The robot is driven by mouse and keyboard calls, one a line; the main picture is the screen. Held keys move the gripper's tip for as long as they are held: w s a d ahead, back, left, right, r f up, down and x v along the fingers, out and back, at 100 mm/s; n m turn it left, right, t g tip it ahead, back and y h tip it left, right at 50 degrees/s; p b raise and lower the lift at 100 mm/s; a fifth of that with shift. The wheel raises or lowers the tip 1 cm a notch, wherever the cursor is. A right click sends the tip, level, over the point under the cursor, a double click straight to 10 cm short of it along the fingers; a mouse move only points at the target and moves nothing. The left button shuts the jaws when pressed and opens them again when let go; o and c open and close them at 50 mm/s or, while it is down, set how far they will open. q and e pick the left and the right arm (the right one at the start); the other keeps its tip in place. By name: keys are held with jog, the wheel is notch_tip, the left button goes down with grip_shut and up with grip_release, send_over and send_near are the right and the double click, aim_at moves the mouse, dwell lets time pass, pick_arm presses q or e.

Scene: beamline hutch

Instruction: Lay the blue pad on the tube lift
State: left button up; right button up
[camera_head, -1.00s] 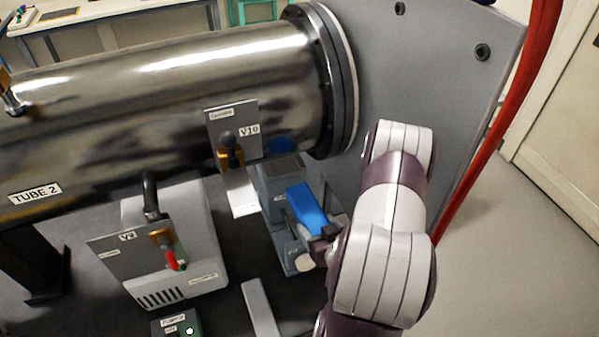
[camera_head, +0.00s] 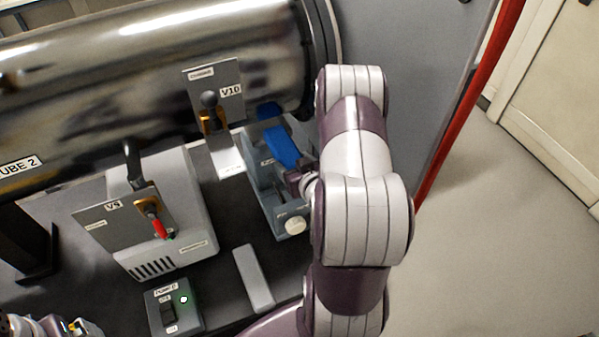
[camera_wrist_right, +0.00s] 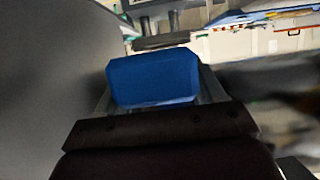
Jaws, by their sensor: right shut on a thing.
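The blue pad (camera_head: 282,148) is a small slab. My right gripper (camera_head: 302,180) is shut on its near end, and the pad points away from it toward the tube. In the right wrist view the pad (camera_wrist_right: 153,80) sits between the fingers. The tube lift (camera_head: 264,188) is a blue-grey stand with a pale knob, below the right end of the big steel tube (camera_head: 130,75). In the head view the pad overlaps the lift's upper part; I cannot tell whether they touch. My right forearm hides the lift's right side. My left gripper's fingers do not show.
Left of the lift stand the V10 plate (camera_head: 215,95), its valve handle and a white tag. Nearer are a grey pump box with the V9 plate (camera_head: 122,222), a switch box (camera_head: 174,308) and a grey bar (camera_head: 254,278). A grey wall panel rises at right.

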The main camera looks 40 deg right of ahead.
aim_at(277, 137)
jog(key=w+d, duration=0.1)
jog(key=w, duration=0.2)
jog(key=w+d+b, duration=0.1)
jog(key=w, duration=0.3)
jog(key=w+d, duration=0.1)
jog(key=w, duration=0.2)
jog(key=shift+w+d+b, duration=0.15)
jog(key=shift+w+b, duration=0.1)
jog(key=shift+b, duration=0.05)
jog(key=shift+w+d+f, duration=0.1)
jog(key=shift+w, duration=0.2)
jog(key=shift+w+f, duration=0.15)
jog(key=shift+w, duration=0.05)
jog(key=shift+f+b, duration=0.3)
jog(key=shift+b, duration=0.25)
jog(key=o, duration=1.5)
jog(key=shift+c, duration=0.2)
jog(key=shift+s, duration=0.1)
